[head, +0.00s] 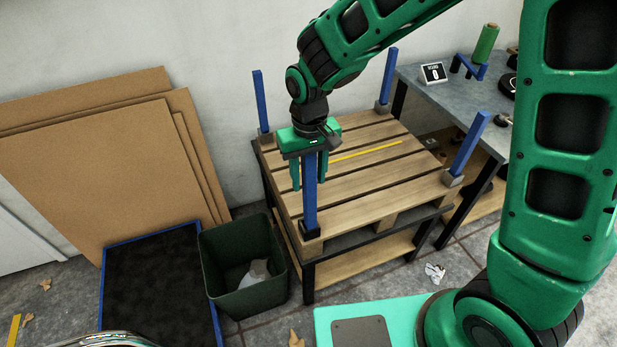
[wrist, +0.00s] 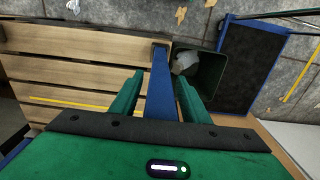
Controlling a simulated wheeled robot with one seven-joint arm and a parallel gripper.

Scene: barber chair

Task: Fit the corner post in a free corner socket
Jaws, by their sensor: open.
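The blue corner post (head: 310,205) stands upright at the pallet's near-left corner, with its foot at a dark corner socket (head: 311,231). My gripper (head: 309,186) is above that corner, pointing down and open, with one finger on each side of the post. In the wrist view, the post (wrist: 161,85) runs between the two green fingers, and small gaps show beside it. Other blue posts stand at the back-left (head: 261,102), back-right (head: 388,78) and right (head: 468,145) corners of the wooden pallet (head: 365,185). The inside of the near socket is hidden.
A yellow strip (head: 368,152) lies on the pallet. A green bin (head: 245,300) and a blue-edged dark panel (head: 160,285) are at left, before leaning cardboard sheets (head: 100,170). A grey workbench (head: 450,95) stands at right. The space above the pallet's middle is clear.

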